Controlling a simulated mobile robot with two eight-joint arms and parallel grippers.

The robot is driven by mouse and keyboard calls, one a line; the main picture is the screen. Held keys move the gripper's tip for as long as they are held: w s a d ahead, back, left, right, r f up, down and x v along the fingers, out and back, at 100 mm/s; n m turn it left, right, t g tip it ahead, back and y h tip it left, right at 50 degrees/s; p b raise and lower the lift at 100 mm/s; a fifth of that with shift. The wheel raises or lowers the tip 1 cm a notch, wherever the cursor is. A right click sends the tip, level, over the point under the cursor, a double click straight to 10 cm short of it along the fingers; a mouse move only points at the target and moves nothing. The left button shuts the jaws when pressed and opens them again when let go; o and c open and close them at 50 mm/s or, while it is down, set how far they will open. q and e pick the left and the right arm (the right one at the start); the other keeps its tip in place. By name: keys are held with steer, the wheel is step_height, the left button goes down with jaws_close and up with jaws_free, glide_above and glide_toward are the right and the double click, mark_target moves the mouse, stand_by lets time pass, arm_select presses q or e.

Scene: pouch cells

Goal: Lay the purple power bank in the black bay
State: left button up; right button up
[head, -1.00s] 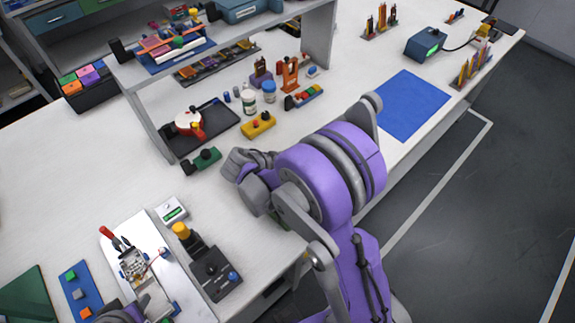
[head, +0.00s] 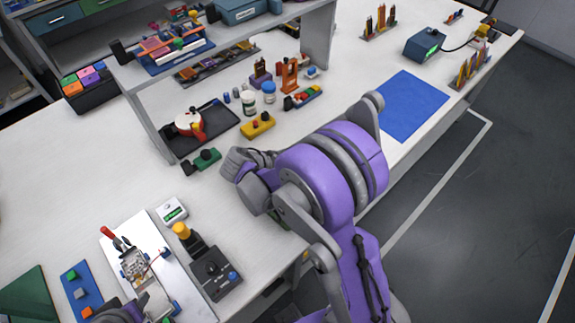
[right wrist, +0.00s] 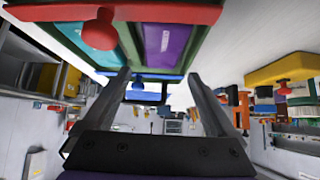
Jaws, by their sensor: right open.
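A purple slab with a small white mark (right wrist: 166,46), which looks like the power bank, shows in the right wrist view. It lies within a coloured frame with a red edge (right wrist: 175,14), beside a teal panel (right wrist: 85,38). I cannot pick out the black bay with certainty. My right gripper (right wrist: 159,74) is open and empty, its two fingers apart just below the frame in that view. In the head view my purple right arm covers the gripper and the bench under it.
A blue mat (head: 408,106) lies clear at the right of the bench. A black tray (head: 218,118), a yellow block (head: 257,125) and a green block (head: 207,159) lie beyond my arm. A black control box (head: 215,272) stands at the front left.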

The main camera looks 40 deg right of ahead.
steer(key=w+v, duration=0.1)
steer(key=v, duration=1)
steer(key=s+a+r+n+t+y, duration=0.1)
steer(key=s+a+n+t+y, duration=0.1)
steer(key=s+n, duration=0.4)
steer(key=s+a+r+n+t+y, duration=0.1)
steer(key=s+a+n+t+y, duration=0.2)
steer(key=n, duration=0.8)
steer(key=s+a+y, duration=0.2)
steer(key=s+y, duration=0.2)
steer(key=shift+s, duration=0.15)
